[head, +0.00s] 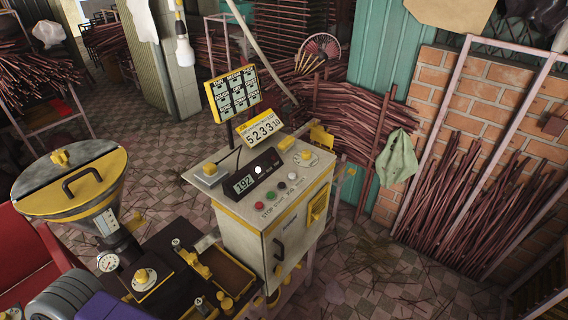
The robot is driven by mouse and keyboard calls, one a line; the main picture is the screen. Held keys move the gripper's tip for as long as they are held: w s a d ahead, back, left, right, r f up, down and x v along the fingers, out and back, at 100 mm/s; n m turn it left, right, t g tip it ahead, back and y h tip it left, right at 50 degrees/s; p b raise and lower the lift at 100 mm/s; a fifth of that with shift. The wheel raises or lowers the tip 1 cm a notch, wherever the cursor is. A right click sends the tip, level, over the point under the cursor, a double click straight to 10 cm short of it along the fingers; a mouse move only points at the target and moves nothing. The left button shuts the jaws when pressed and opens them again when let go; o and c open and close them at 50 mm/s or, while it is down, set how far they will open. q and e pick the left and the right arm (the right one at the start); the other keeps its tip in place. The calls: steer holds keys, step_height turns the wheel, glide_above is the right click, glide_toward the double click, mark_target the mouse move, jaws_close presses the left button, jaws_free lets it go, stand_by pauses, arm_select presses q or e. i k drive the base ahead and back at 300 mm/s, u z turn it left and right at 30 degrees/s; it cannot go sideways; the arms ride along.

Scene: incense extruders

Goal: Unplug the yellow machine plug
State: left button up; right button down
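A cream control cabinet with yellow trim (290,235) stands near the middle of the head view. A yellow block-like fitting (318,207) is on its right side face; it may be the yellow plug, but I cannot tell whether it is a plug or a socket. Another yellow piece (320,136) is at the cabinet's back right corner. The cabinet top has a display reading 192 (244,184), a red button (259,205) and a green button (271,195). Neither of my grippers is in view.
A machine with a yellow-rimmed hopper (75,183) stands at left, beside a red surface (20,250). Bundles of incense sticks (470,200) lean against the brick wall at right. Tiled floor (385,285) is open right of the cabinet.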

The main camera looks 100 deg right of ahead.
mark_target(211, 168)
steer(key=z, duration=3.55)
